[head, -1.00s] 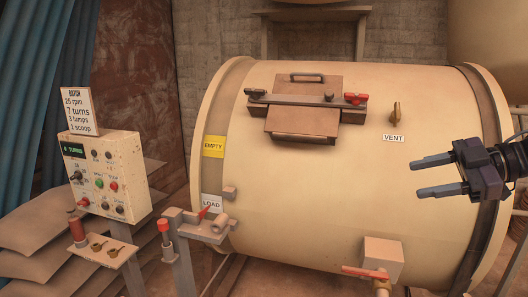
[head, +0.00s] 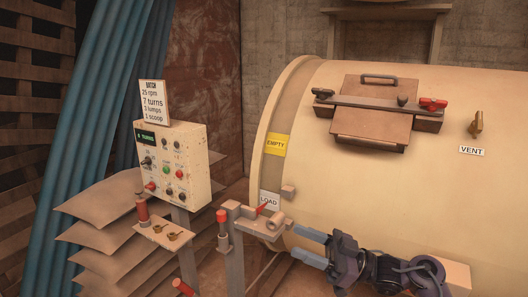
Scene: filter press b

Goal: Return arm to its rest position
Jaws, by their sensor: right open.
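My right gripper (head: 311,247) is low in the head view, in front of the lower part of the cream drum (head: 345,185). Its two grey fingers point left and stand apart, with nothing seen between them. The fingertips are to the right of and a little below the latch bracket (head: 262,220) at the drum's left end. My right arm comes in from the lower right and hides part of the drum's lower side. My left gripper does not show.
The control box (head: 172,165) stands on a post at left, with a small shelf (head: 160,232) below it. A red-topped post (head: 222,230) is beside the bracket. The drum's closed hatch (head: 372,110) and vent handle (head: 476,124) are higher up. Stacked sheets (head: 95,235) lie at left.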

